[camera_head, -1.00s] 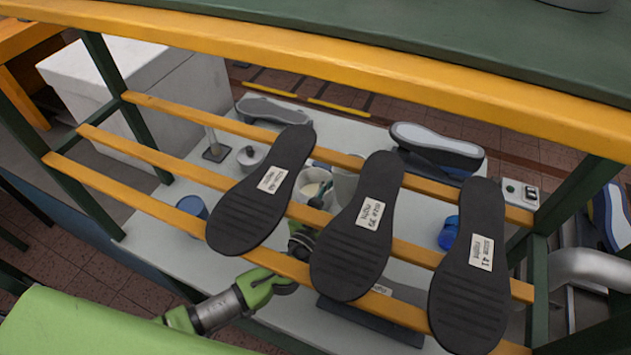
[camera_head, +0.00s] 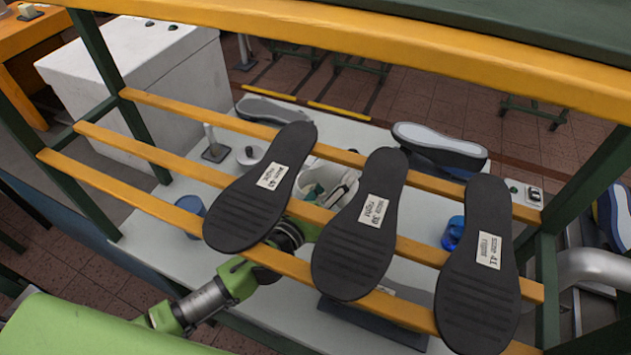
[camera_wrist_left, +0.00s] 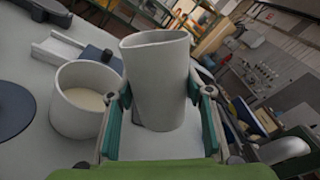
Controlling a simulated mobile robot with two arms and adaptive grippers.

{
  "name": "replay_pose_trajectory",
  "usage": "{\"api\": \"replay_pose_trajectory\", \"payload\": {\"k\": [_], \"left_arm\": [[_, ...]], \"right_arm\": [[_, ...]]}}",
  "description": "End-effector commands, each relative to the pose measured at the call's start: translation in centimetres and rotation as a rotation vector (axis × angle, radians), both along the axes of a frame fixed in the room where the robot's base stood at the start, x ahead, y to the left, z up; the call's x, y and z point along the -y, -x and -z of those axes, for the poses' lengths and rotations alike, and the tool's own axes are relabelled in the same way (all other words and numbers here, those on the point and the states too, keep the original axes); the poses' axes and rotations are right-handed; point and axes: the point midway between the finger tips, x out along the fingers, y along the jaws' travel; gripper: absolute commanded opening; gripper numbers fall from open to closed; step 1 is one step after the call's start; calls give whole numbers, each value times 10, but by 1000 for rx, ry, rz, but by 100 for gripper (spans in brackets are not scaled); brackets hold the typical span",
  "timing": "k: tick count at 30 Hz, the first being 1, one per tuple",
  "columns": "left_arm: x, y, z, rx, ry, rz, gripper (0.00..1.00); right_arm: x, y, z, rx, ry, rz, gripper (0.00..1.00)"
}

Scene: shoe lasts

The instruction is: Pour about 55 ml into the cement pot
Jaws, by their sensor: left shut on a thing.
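My left gripper (camera_wrist_left: 166,95) is shut on a pale grey, open-topped beaker (camera_wrist_left: 158,75), one finger on each side. The beaker looks roughly upright in the left wrist view; its contents are hidden. A white round pot (camera_wrist_left: 83,110) with cream liquid in it, likely the cement pot, stands on the table just left of the beaker. In the head view my left gripper (camera_head: 318,192) is at the white vessels (camera_head: 345,187), partly hidden behind the rack slats and hanging soles. I cannot clearly separate beaker and pot there. My right gripper is not in view.
A yellow-slatted rack with several black soles (camera_head: 262,190) stands between the head camera and the table (camera_head: 180,255). A dark disc (camera_wrist_left: 14,110) lies left of the pot.

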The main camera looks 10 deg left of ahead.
Motion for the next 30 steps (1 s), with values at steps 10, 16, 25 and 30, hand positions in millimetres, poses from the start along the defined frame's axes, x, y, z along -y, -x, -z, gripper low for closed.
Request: {"api": "replay_pose_trajectory", "payload": {"k": [10, 16, 25, 30], "left_arm": [[0, 0, 1, -98, 205, 1, 20], [0, 0, -8, -142, 295, 0, 20], [0, -1, -9, -179, 369, 1, 20], [-1, -1, -8, -191, 394, 1, 20]], "right_arm": [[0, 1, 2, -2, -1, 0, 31], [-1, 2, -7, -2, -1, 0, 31], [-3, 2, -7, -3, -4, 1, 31], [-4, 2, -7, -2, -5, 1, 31]]}}
